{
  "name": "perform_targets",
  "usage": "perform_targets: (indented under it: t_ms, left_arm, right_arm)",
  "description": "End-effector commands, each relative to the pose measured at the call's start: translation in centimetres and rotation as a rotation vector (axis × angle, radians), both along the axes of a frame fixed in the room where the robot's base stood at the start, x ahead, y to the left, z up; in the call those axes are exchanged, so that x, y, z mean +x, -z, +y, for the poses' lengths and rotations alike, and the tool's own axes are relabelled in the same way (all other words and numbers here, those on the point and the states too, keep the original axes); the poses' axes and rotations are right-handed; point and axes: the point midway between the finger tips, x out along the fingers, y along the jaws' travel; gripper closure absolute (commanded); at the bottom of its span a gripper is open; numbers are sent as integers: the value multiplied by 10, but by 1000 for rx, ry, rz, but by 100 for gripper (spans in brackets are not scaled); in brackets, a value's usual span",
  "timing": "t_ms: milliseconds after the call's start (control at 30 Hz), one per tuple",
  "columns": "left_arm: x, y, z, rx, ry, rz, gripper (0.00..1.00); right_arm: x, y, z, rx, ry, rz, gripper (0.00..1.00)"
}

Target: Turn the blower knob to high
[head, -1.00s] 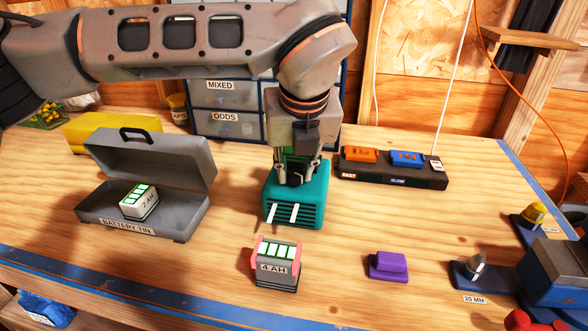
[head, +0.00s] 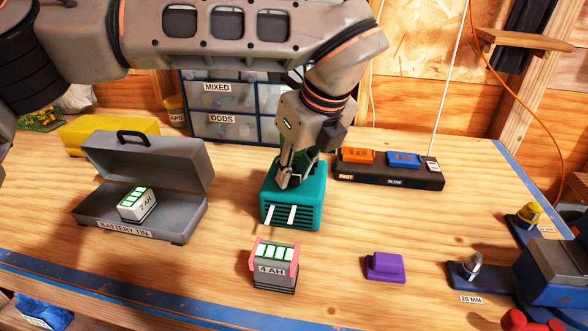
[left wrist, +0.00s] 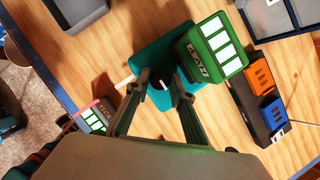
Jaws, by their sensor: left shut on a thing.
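The teal blower (head: 311,200) stands on the workbench with dark vent slots and two white bars on its front. It also shows in the left wrist view (left wrist: 150,42). My left gripper (head: 287,178) points down at its top and hides the knob in the head view. In the left wrist view, the dark knob (left wrist: 161,86) with a white mark sits between the fingers of my left gripper (left wrist: 159,80), which are shut on it. The knob's setting cannot be read. A green battery (left wrist: 213,48) sits on the blower beside the fingers. My right gripper is not in view.
A grey battery tin (head: 125,233) stands open at left with a battery inside. A red-sided 4 AH battery (head: 274,268) and a purple block (head: 385,267) lie in front. A black charger (head: 430,179) is behind at right. Bare bench lies between them.

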Motion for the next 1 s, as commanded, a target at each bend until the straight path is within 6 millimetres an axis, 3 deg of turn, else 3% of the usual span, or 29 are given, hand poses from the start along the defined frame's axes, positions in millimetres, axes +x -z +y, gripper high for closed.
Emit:
perform_targets:
  t_ms: [267, 300, 333, 767, 1000]
  left_arm:
    - [0, 0, 0, -1, -1, -1, 99]
    - [0, 0, 0, -1, -1, -1, 67]
    - [0, 0, 0, -1, -1, -1, 61]
    - [-1, -5, -1, -1, 1, -2, 61]
    - [-13, -42, -10, -1, 1, -6, 61]
  right_arm:
    - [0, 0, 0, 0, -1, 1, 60]
    - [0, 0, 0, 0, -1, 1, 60]
    - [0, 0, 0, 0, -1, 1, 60]
    - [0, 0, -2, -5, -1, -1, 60]
    - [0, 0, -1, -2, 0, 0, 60]
